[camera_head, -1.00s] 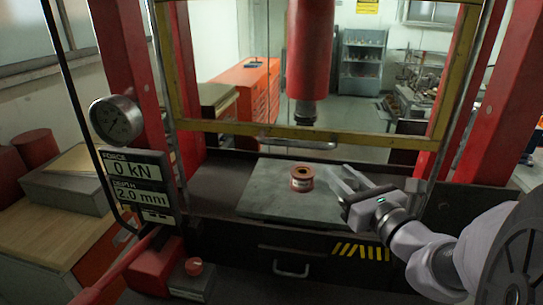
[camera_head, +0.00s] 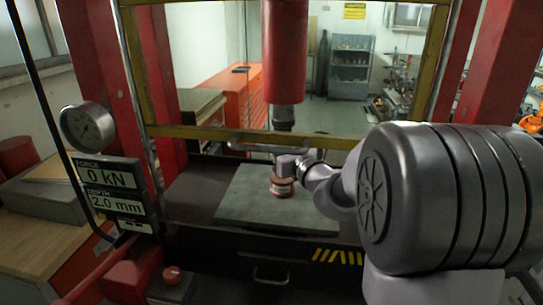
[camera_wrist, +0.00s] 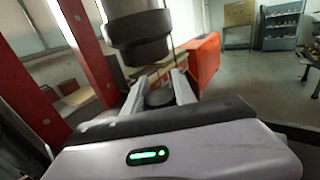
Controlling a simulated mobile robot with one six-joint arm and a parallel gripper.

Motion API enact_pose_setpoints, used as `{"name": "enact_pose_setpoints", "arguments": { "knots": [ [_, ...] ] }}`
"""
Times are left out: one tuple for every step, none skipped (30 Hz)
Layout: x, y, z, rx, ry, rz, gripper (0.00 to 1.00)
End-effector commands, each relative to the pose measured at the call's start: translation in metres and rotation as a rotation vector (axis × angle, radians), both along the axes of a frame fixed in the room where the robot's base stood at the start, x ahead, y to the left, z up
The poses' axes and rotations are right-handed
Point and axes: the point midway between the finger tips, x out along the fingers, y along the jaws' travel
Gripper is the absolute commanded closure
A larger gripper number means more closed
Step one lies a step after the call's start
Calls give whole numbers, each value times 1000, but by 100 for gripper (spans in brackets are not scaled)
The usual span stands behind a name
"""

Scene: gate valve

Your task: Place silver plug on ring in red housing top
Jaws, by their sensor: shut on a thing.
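The red housing (camera_head: 281,189) stands upright on the grey press plate in the head view. My gripper (camera_head: 284,168) is right over its top, reaching in from the right beneath the press ram, and hides much of the opening and the ring. In the wrist view, my gripper (camera_wrist: 160,88) has its two fingers on either side of a dark-looking round piece, the plug (camera_wrist: 159,98), and is shut on it. I cannot tell whether the plug touches the ring or is just above it.
The press ram (camera_head: 284,118) hangs directly above my gripper; its dark end (camera_wrist: 138,38) looms close in the wrist view. A yellow crossbar (camera_head: 200,133) spans the press frame. The grey plate (camera_head: 245,205) is bare around the housing. The displays (camera_head: 112,188) read 0 kN and 2.0 mm.

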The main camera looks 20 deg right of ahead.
Motion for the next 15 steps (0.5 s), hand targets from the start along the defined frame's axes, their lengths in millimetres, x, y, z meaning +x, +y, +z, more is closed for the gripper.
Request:
{"name": "enact_pose_setpoints", "arguments": {
  "knots": [
    [-1, 0, -16, 2, 3, -1, 100],
    [-1, 0, -24, 3, 4, -1, 100],
    [-1, 0, -33, 2, 4, 0, 100],
    [-1, 0, -37, 2, 4, -1, 100],
    [-2, 0, -39, 2, 3, 0, 100],
    [-2, 0, -38, 1, 1, 0, 100],
    [-2, 0, -36, 0, 1, 0, 100],
    [-2, 0, -35, 0, 1, 0, 100],
    [-2, 0, -35, 0, 1, 0, 100],
    [-2, 0, -35, 0, 1, 0, 100],
    [-2, 0, -35, 0, 1, 0, 100],
    [-2, 0, -36, 0, 1, 0, 100],
    [-2, 0, -37, 0, 1, 0, 100],
    [-2, 0, -39, 0, 1, 0, 100],
    [-2, 0, -40, 0, 1, 0, 100]
  ]
}}
